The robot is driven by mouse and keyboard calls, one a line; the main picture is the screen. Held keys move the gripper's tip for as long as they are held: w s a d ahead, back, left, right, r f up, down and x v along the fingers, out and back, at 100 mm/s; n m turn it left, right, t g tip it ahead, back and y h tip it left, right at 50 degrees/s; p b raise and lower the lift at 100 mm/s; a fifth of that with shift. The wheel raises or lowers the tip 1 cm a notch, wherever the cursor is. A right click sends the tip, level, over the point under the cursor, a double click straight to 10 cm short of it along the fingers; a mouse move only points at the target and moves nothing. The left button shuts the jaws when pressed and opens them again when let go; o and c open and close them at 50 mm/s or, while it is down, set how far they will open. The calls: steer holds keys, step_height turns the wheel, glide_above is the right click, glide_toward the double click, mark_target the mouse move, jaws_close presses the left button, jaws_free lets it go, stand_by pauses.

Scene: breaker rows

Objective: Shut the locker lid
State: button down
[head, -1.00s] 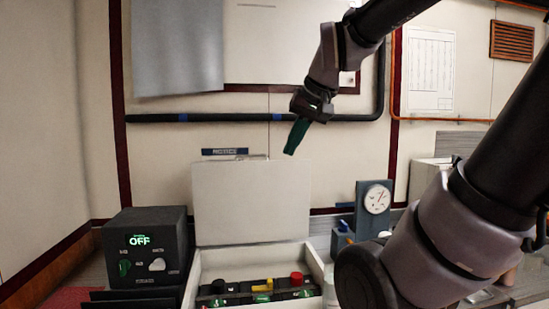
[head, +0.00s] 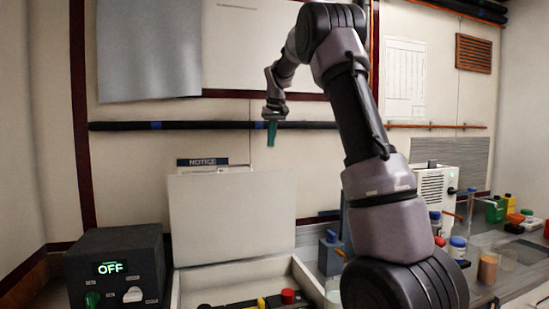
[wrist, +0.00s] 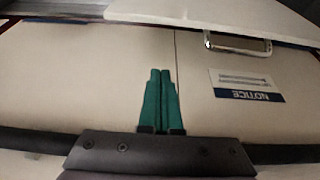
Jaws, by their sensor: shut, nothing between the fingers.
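The locker lid (head: 232,215) is a pale flat panel. It stands upright and open at the back of a white open-topped locker box (head: 235,272). My gripper (head: 271,143) has green fingers, pressed together and empty. It hangs pointing down, above the lid's top edge and toward its right side in the head view, apart from it. In the wrist view the closed fingers (wrist: 160,72) point toward the lid's pale edge (wrist: 150,15) at the top. A metal handle (wrist: 238,43) shows near that edge, to the right of the fingers.
A dark control box (head: 117,268) reading OFF stands left of the locker. A red knob (head: 288,296) shows inside the locker. A dark pipe (head: 200,126) runs along the wall behind my gripper. Bottles and cups stand on the right counter (head: 490,240).

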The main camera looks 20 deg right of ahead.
step_height(320, 180, down, 9)
steer(key=shift+s, duration=0.3)
stand_by(0.4)
steer(key=shift+s, duration=0.1)
